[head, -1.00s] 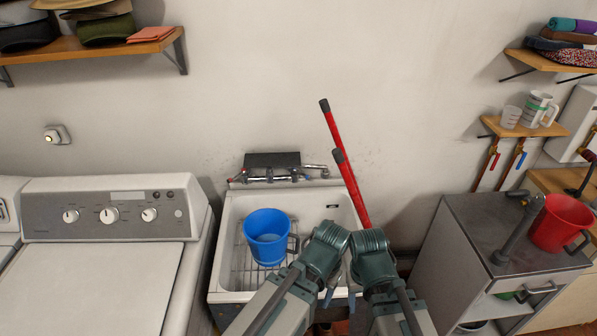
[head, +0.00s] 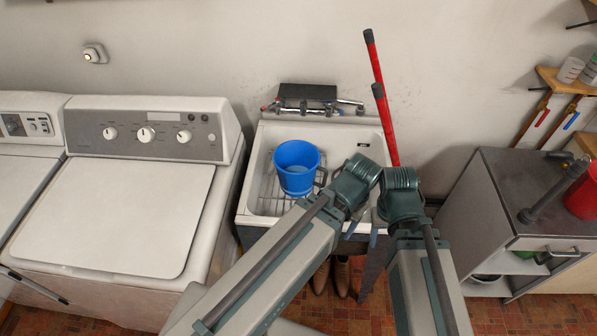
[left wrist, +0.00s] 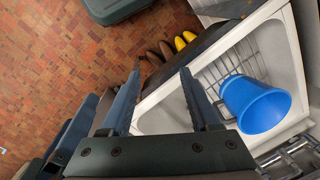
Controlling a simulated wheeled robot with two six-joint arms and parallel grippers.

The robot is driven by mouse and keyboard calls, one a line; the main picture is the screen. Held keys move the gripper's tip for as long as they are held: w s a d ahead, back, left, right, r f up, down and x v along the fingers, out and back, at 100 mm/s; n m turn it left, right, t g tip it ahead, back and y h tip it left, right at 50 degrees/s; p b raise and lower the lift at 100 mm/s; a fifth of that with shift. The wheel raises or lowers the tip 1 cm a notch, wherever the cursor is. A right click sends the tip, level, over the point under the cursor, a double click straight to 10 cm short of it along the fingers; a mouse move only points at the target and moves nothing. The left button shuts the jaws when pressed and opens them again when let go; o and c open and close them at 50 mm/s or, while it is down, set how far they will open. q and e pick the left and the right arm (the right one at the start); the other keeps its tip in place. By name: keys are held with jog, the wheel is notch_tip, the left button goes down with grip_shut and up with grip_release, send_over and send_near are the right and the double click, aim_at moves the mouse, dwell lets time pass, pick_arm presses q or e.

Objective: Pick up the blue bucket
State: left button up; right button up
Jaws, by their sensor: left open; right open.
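The blue bucket (head: 296,167) stands upright on a wire rack in the white utility tub (head: 257,160), with a dark handle on its right side. In the left wrist view the bucket (left wrist: 256,104) lies to the right of my left gripper (left wrist: 160,88), whose two fingers are apart and empty. In the head view my left arm reaches to the tub's front right, its fingers mostly hidden behind the wrist. My right gripper (head: 378,232) is beside it, pointing down near the tub's front right edge; it is open and holds nothing visible. Neither gripper touches the bucket.
A washing machine (head: 115,215) stands left of the tub. A grey cabinet (head: 480,215) with a red container (head: 583,192) is at right. Red-handled poles (head: 384,110) lean behind the tub. A faucet (head: 315,103) is at its back. Shoes (head: 331,275) are on the floor below.

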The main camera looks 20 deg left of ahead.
dwell(0.4)
pick_arm(q)
jog(key=shift+w+f, duration=0.1)
jog(key=shift+c, duration=1.2)
jog(key=w+a+f+m+t+h+b, duration=0.1)
jog(key=w+a+f+m+h+b, duration=0.1)
jog(key=w+a+f+h+b, duration=0.25)
jog(key=w+a+f+m+h+b, duration=0.1)
jog(key=w+a+f+h+b, duration=0.15)
jog(key=w+b, duration=0.35)
jog(key=w+a+r+m+t+h+b, duration=0.25)
jog(key=w+a+t, duration=0.2)
jog(key=a, duration=0.45)
jog(key=w+a+r+m+t+h+b, duration=0.1)
jog(key=w+a+r+t+h+b, duration=0.15)
jog(key=w+a, duration=0.45)
jog(key=b, duration=0.9)
send_near(299, 173)
jog(key=x, duration=0.5)
jog(key=b+x, duration=0.2)
jog(key=x, duration=0.3)
jog(key=shift+w+d+f, duration=0.1)
jog(key=shift+w+d, duration=0.25)
